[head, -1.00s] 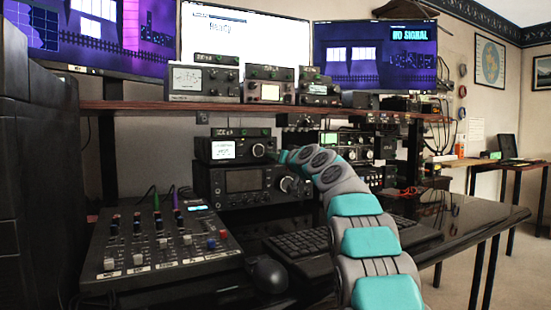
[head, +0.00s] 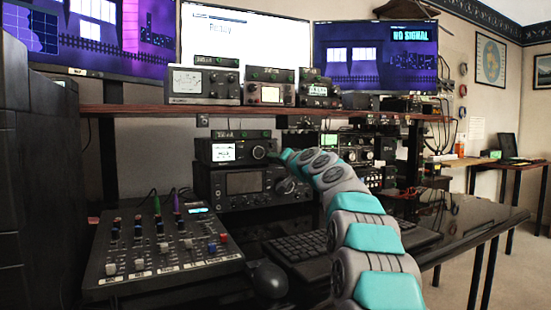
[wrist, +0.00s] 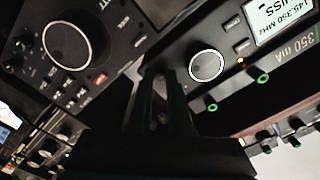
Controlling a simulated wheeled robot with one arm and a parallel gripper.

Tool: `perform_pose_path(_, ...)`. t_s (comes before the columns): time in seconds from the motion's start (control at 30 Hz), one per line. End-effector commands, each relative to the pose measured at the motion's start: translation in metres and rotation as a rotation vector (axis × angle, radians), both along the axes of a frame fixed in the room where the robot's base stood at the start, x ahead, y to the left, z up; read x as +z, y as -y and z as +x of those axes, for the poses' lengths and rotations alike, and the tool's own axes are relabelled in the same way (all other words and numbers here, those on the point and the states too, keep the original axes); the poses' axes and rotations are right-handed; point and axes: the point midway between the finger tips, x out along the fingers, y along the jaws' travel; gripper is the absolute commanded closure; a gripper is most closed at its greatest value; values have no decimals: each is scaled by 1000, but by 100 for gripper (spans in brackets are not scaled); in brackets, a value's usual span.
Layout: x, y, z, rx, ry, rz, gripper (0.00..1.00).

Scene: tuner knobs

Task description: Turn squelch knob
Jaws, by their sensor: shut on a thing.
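My gripper (wrist: 159,72) is at the radio fronts, its two dark fingers close together with a narrow gap. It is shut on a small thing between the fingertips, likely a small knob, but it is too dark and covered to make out. The upper radio (head: 232,151) has a lit display (wrist: 283,20) and a round knob with a pale ring (wrist: 206,66), just right of the fingers in the wrist view. A larger radio (head: 250,187) sits below it; its big dial (wrist: 67,47) is left of the fingers. No squelch label is readable.
A mixer (head: 160,245), a keyboard (head: 300,250) and a mouse (head: 269,278) lie on the black desk in front. A shelf (head: 150,107) with small meters and monitors runs above the radios. More equipment stands right of my arm.

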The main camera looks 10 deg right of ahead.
Motion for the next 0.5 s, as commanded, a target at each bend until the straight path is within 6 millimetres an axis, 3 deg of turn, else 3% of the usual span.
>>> perform_pose_path(0.23, 0, 2, 0, -3, 1, 0, 100)
perform_pose_path(0.27, 0, 2, 0, -3, 2, -1, 79)
perform_pose_path(0.5, 0, 1, 0, -2, 1, -2, 52)
